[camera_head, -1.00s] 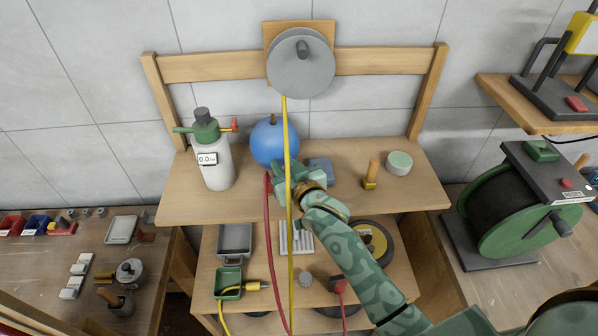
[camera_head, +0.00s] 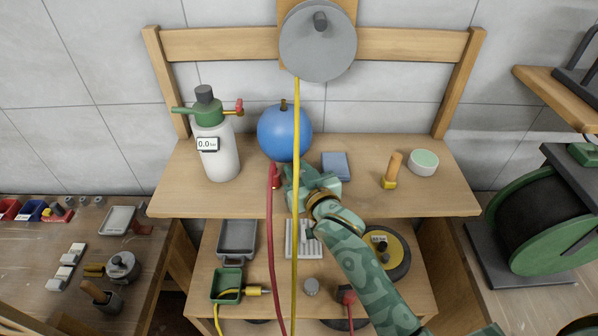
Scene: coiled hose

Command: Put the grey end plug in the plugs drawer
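A small grey cylinder (camera_head: 311,286), which looks like the grey end plug, stands on the lower shelf below my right arm. My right gripper (camera_head: 286,187) is over the front part of the upper shelf, beside the red hose end and below the blue ball. The yellow hose passes in front of it, and its fingers are partly hidden, so I cannot tell if it is open or holds anything. My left gripper is not in view. I cannot make out a drawer marked for plugs.
A blue ball (camera_head: 285,132) and white pressure bottle (camera_head: 221,157) stand on the upper shelf. A yellow hose (camera_head: 296,240) and red hose (camera_head: 272,250) hang down in front. The lower shelf holds a grey tray (camera_head: 237,237) and green bin (camera_head: 226,284). A large reel (camera_head: 545,225) stands right.

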